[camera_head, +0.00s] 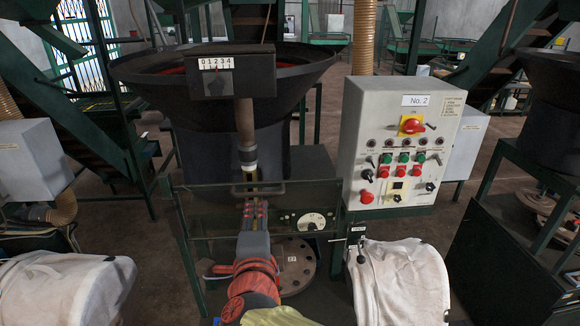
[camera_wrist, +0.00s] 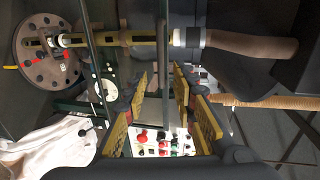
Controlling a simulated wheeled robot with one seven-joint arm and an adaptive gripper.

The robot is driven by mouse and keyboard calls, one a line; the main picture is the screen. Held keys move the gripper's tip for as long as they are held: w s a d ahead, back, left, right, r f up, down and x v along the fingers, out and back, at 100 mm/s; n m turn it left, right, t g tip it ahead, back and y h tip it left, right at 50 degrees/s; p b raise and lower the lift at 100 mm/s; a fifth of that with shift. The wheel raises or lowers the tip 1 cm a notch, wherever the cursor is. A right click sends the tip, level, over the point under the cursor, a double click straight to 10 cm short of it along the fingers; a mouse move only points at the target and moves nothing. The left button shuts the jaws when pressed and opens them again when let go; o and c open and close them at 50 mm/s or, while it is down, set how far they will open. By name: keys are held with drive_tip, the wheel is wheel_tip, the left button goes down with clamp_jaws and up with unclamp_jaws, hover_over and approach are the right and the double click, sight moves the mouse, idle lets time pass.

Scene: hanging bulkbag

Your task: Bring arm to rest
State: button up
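My arm reaches forward from the bottom centre of the head view, and its gripper (camera_head: 255,212) points at the machine's dark green frame, under the vertical pipe (camera_head: 246,135). In the wrist view my gripper (camera_wrist: 160,92) has its yellow-padded fingers apart, with a clear gap between them and nothing held. The control box labelled No. 2 (camera_head: 402,140) stands to the right of the gripper. Its buttons also show beyond the fingers in the wrist view (camera_wrist: 158,142). I cannot tell how close the fingertips are to the frame.
A white bulk bag (camera_head: 402,285) hangs at the right of my arm, and another (camera_head: 62,290) is at the lower left. A round flange plate (camera_head: 293,268) and a small dial panel (camera_head: 311,222) are close by. A dark hopper (camera_head: 305,75) stands behind.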

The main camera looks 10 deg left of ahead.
drive_tip(key=s+a+f+n+g+y, duration=0.5)
drive_tip(key=s+a+f+n+g, duration=0.3)
drive_tip(key=s+n, duration=0.35)
drive_tip(key=s+d+f+n+g+h+b, duration=0.1)
drive_tip(key=s+d+f+n, duration=0.15)
drive_tip(key=d, duration=0.25)
drive_tip(key=s+d+f+n+g+h+b, duration=0.1)
drive_tip(key=s+d+f+n+g, duration=0.1)
drive_tip(key=d+f+n, duration=0.25)
drive_tip(key=s+d+m+h+b, duration=0.1)
drive_tip(key=d+h, duration=0.1)
drive_tip(key=d, duration=0.8)
drive_tip(key=s+d+f+m+h+b, duration=0.1)
drive_tip(key=d+h+b, duration=0.1)
drive_tip(key=d, duration=0.9)
drive_tip(key=s+d+f+m+t+h+b, duration=0.1)
drive_tip(key=d+h, duration=0.1)
drive_tip(key=d, duration=0.9)
drive_tip(key=shift+s+h, duration=0.2)
drive_tip(key=shift+h, duration=0.2)
